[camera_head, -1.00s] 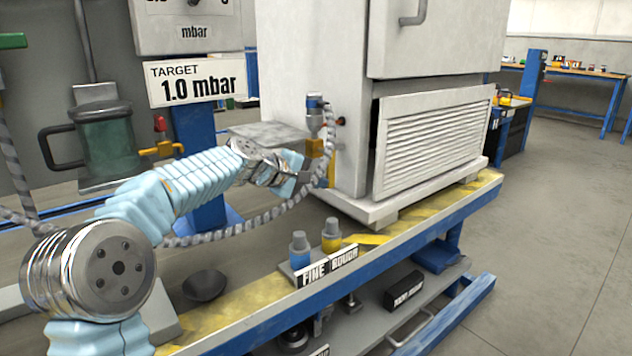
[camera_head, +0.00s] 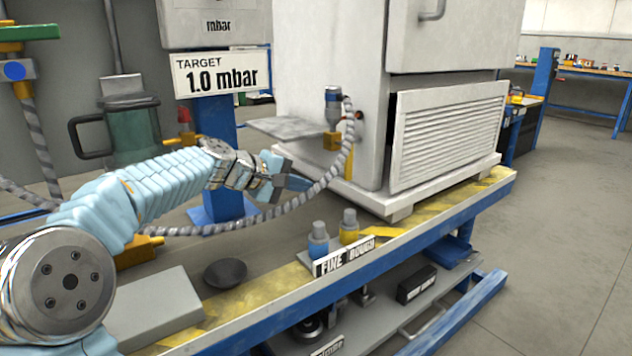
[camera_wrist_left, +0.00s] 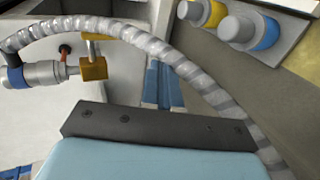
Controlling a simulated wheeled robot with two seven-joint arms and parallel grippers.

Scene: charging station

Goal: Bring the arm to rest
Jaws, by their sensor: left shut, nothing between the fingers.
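My left arm comes in from the left in pale blue covering. Its gripper (camera_head: 300,184) is shut and empty, in front of the white cabinet (camera_head: 330,60) and close to the grey ribbed hose (camera_head: 312,191). In the left wrist view the two blue fingers (camera_wrist_left: 163,90) lie together, with the hose (camera_wrist_left: 185,68) crossing over the picture around them. I cannot tell whether hose and gripper touch. A blue-and-silver fitting with a yellow block (camera_head: 332,141) is on the cabinet side; it also shows in the wrist view (camera_wrist_left: 93,68). My right gripper is not in view.
A TARGET 1.0 mbar sign (camera_head: 221,74) and a green jar (camera_head: 134,134) stand behind the arm.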

